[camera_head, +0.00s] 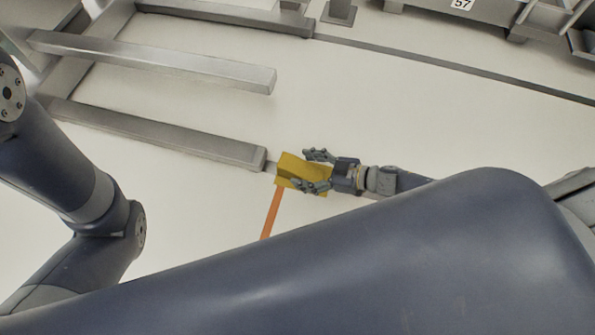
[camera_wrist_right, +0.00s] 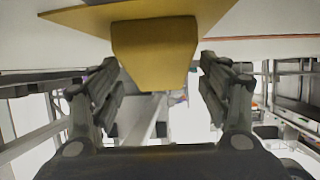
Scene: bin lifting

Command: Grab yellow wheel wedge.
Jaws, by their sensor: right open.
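The yellow wheel wedge (camera_head: 290,168) is on the pale floor near the middle of the head view, by the end of a grey metal beam. My right gripper (camera_head: 317,170) reaches it from the right, with its fingers apart on either side of it. In the right wrist view the yellow wedge (camera_wrist_right: 155,50) shows at top centre, its narrower part between the open fingers of the right gripper (camera_wrist_right: 160,85). Gaps show between the wedge and the fingers there. My left gripper is not in view.
Grey metal beams (camera_head: 160,133) lie at the left, one ending close to the wedge. An orange strip (camera_head: 271,213) runs down from the wedge. Metal frames with a "57" label (camera_head: 461,4) stand at the back right. The floor in the upper middle is clear.

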